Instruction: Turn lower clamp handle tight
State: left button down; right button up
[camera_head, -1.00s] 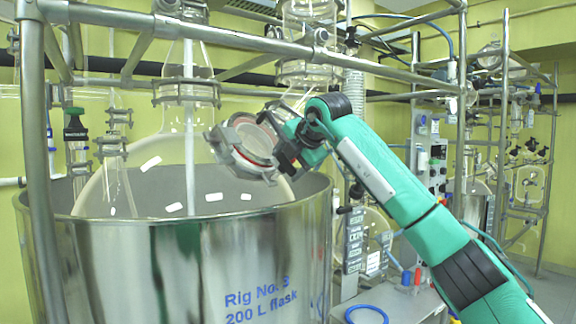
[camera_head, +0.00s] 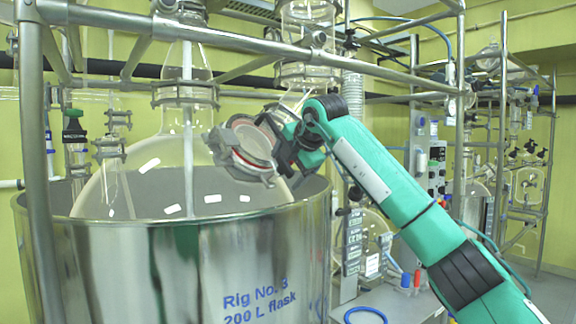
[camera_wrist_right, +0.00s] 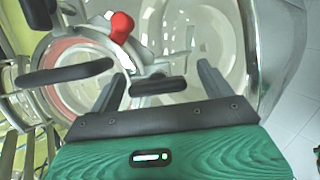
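A round glass port with a metal clamp ring (camera_head: 246,146) sits at the rim of the big steel vessel in the head view. My right gripper (camera_head: 288,150) is at the right side of this ring. In the right wrist view, a black clamp handle (camera_wrist_right: 157,86) lies between the two spread fingers of my right gripper (camera_wrist_right: 160,84), with gaps on both sides. A second black handle (camera_wrist_right: 66,75) lies left of the fingers. I cannot tell which handle is the lower one. My left gripper is not in view.
The steel vessel (camera_head: 175,265) holds a large glass flask (camera_head: 160,180). A metal frame (camera_head: 90,15) crosses above, with an upright post (camera_head: 38,160) on the left. A red part (camera_wrist_right: 121,27) sits above the handles. A bench with a blue ring (camera_head: 366,314) stands right of the vessel.

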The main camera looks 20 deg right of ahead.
aim_at(289, 163)
jog(key=shift+s+r, duration=0.1)
jog(key=shift+r, duration=0.15)
jog(key=shift+s+r, duration=0.2)
jog(key=shift+s, duration=0.05)
jog(key=b+v, duration=0.1)
jog(key=v, duration=0.4)
jog(key=shift+d+b, duration=0.1)
jog(key=shift+b, duration=0.2)
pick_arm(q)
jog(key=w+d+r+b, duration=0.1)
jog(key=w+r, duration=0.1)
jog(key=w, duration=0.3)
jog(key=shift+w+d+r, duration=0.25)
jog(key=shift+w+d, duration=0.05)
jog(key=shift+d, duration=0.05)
pick_arm(e)
jog(key=v, duration=0.7)
jog(key=shift+s+r, duration=0.2)
jog(key=shift+s, duration=0.15)
